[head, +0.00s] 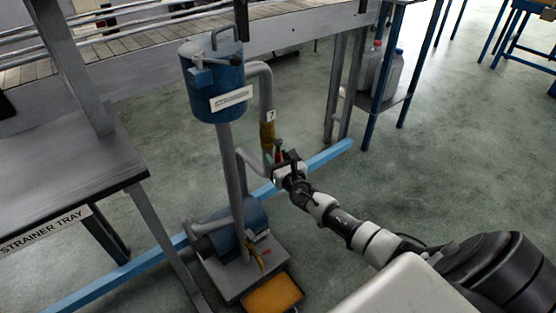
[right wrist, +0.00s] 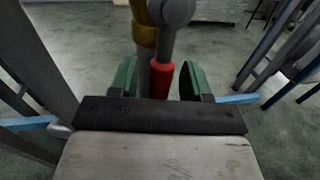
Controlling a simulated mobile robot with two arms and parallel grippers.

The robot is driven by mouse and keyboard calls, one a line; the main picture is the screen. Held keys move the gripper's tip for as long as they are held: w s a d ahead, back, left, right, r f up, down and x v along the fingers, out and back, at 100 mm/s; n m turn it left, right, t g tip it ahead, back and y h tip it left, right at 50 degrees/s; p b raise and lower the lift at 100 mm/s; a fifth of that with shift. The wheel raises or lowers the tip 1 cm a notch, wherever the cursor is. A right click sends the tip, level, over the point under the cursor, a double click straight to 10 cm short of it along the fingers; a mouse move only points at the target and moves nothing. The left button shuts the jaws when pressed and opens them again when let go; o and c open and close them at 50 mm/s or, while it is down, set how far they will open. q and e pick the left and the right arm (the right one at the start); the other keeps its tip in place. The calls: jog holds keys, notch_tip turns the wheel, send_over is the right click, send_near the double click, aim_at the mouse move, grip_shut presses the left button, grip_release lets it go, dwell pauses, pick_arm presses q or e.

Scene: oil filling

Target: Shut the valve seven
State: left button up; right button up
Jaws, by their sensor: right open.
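Valve seven is the brass-coloured valve body (head: 267,135) on the grey pipe below the tag marked 7 (head: 271,115). Its handle has a grey lever and a red grip (head: 278,151). In the right wrist view the brass body (right wrist: 144,33) is at the top and the red grip (right wrist: 161,80) hangs down in front of the pipe. My right gripper (head: 280,162) is at the handle; in the right wrist view its green fingers (right wrist: 160,80) stand apart, one on each side of the red grip, with a gap visible on the right. My left gripper is not in view.
A blue tank (head: 214,85) stands above the pipes. A blue pump (head: 230,222) sits on a grey base, with an orange-filled tray (head: 272,296) in front. A strainer tray table (head: 60,185) is at left. A blue rail (head: 320,158) crosses the floor.

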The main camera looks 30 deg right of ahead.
grip_shut()
